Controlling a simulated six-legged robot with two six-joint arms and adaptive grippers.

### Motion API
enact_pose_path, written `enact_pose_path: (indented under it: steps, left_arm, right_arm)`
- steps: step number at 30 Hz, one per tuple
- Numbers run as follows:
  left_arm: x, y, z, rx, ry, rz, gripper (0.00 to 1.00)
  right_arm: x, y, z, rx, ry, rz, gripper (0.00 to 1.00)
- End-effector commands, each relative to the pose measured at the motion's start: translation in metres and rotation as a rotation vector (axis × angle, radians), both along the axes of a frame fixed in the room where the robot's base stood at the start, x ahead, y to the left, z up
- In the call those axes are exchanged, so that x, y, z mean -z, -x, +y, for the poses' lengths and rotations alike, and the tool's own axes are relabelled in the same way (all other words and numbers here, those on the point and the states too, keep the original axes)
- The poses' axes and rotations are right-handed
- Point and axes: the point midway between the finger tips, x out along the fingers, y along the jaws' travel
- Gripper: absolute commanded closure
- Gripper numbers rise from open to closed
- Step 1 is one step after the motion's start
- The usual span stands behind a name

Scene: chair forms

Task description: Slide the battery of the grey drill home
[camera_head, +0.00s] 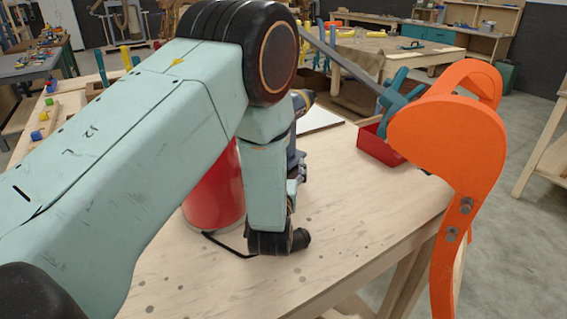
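A dark blue-grey tool with a yellow ring, probably the drill (303,101), stands on the workbench. My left arm's forearm hides most of it. Its lower part shows as a narrow dark strip beside the forearm, and I cannot make out the battery or how it is seated. My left arm comes in from the left, bends down in front of the tool and ends in a black wrist low over the bench. The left gripper's fingers are hidden or not distinguishable from the dark parts behind the forearm. My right gripper is not in view.
A red cylinder (214,192) stands behind my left arm. A red bin (378,148) sits at the bench's right edge. A large orange curved form (450,135) rises at the right, with a teal clamp (398,98) beside it. The front bench top (345,215) is clear.

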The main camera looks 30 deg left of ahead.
Motion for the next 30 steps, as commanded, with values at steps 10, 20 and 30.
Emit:
enact_pose_path:
  steps: [10, 20, 30]
  left_arm:
    - [0.000, -0.037, 0.015, -0.001, 0.002, -0.004, 0.28]
    - [0.000, -0.076, 0.031, -0.001, 0.000, -0.003, 0.28]
    - [0.000, -0.105, 0.042, 0.000, 0.001, -0.001, 0.28]
  right_arm:
    - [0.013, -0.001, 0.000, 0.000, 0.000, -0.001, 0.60]
    - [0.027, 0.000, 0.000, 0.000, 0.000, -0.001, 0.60]
    - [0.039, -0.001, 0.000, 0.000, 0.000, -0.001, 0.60]
